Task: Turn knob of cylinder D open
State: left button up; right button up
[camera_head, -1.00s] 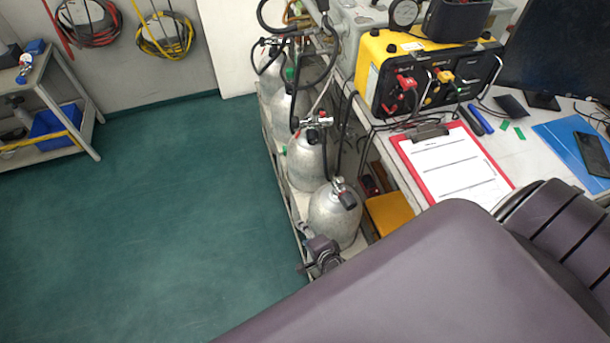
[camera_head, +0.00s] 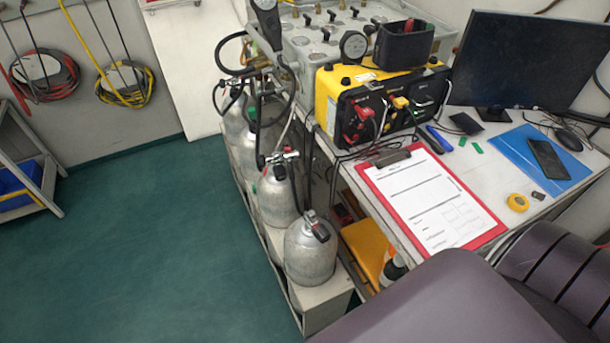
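Several grey gas cylinders stand upright in a row along the desk's left side. The nearest cylinder (camera_head: 310,254) has a valve with a black knob (camera_head: 320,232) on top and no hose visible on it. The second cylinder (camera_head: 277,200) carries a valve with fittings and a black hose (camera_head: 283,160). The third cylinder (camera_head: 246,152) and the farthest cylinder (camera_head: 233,116) are partly hidden by hoses. I cannot read any letter, so I cannot tell which is D. Neither gripper is in view; only a purple-grey part of my arm shows at the lower right.
The cylinders stand on a low pale rack (camera_head: 318,303). The desk holds a yellow-black panel box (camera_head: 325,100), red clipboard (camera_head: 492,234), monitor (camera_head: 540,60) and yellow tape (camera_head: 517,202). A yellow item (camera_head: 366,250) is under the desk. Green floor (camera_head: 160,250) left of the rack is clear.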

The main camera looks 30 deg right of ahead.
aim_at(280, 170)
jog(key=z, duration=0.45)
jog(key=i+j+z, duration=0.1)
jog(key=z, duration=0.3)
jog(key=i+j+z, duration=0.1)
jog(key=z, duration=0.35)
jog(key=j+z, duration=0.1)
jog(key=z, duration=0.35)
jog(key=j+z, duration=0.15)
jog(key=z, duration=0.25)
jog(key=j+z, duration=0.25)
jog(key=j, duration=0.2)
jog(key=j+z, duration=0.2)
jog(key=j, duration=0.2)
jog(key=j+z, duration=0.25)
jog(key=j, duration=0.2)
jog(key=k+j+z, duration=0.2)
jog(key=j, duration=0.2)
jog(key=j+z, duration=0.25)
jog(key=j, duration=0.2)
jog(key=k+j+z, duration=0.25)
jog(key=j, duration=0.15)
jog(key=j+z, duration=0.2)
jog(key=j, duration=0.15)
jog(key=k, duration=0.05)
